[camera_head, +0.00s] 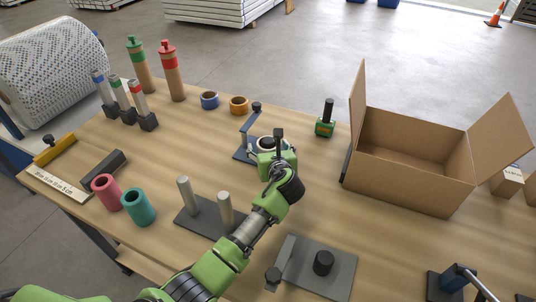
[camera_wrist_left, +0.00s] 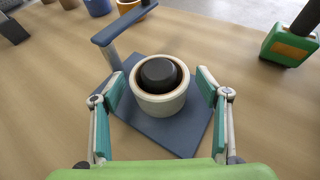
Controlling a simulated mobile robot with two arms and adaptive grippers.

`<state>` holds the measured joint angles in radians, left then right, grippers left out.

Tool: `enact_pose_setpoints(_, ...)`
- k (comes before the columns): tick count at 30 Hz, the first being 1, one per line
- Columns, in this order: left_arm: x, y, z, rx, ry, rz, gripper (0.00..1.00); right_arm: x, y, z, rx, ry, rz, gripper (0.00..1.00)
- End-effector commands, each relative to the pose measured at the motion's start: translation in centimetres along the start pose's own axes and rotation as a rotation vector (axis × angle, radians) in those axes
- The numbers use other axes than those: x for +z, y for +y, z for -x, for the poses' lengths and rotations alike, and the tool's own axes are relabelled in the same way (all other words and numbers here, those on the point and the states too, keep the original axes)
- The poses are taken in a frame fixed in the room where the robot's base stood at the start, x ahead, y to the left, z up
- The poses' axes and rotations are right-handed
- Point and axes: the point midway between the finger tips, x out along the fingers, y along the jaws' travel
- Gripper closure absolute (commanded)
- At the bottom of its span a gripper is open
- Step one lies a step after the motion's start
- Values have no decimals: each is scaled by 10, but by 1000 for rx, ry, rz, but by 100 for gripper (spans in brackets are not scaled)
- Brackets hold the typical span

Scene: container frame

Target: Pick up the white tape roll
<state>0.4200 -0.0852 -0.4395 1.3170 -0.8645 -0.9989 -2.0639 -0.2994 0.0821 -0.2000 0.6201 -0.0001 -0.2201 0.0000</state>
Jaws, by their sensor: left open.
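The white tape roll (camera_wrist_left: 160,104) sits around a black hub (camera_wrist_left: 158,74) on a blue-grey base plate (camera_wrist_left: 180,140) with an upright post and arm at its left. In the head view the roll (camera_head: 266,142) is partly hidden by my left gripper (camera_head: 271,154). In the left wrist view my left gripper (camera_wrist_left: 160,92) is open, with one green-padded finger on each side of the roll. Gaps show between the fingers and the roll, and nothing is held. My right gripper is not in view.
A blue tape roll (camera_head: 209,100) and an orange one (camera_head: 239,105) lie behind. A green block with a black handle (camera_head: 325,123) and an open cardboard box (camera_head: 410,178) stand to the right. A two-post stand (camera_head: 208,222) is in front, near my left arm.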

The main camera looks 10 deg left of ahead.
Motion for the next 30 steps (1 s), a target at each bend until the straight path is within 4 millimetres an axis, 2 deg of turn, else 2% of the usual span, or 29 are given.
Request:
enact_pose_setpoints(8, 0, 0, -2, -1, 1, -1, 32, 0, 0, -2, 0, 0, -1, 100)
enact_pose_setpoints(9, 0, 0, -2, -1, 1, -1, 34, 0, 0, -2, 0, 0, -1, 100)
enact_pose_setpoints(12, 0, 0, -2, -1, 1, -1, 60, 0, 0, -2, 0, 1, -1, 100)
enact_pose_setpoints(14, 0, 0, -2, -1, 1, -1, 73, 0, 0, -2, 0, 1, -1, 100)
enact_pose_setpoints(23, 1, 0, -1, -1, 0, 0, 74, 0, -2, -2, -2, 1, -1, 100)
enact_pose_setpoints(26, 9, 0, 1, 0, -2, 0, 74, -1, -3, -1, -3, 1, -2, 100)
enact_pose_setpoints(30, 33, -1, 11, -2, -6, 3, 74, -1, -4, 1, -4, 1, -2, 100)
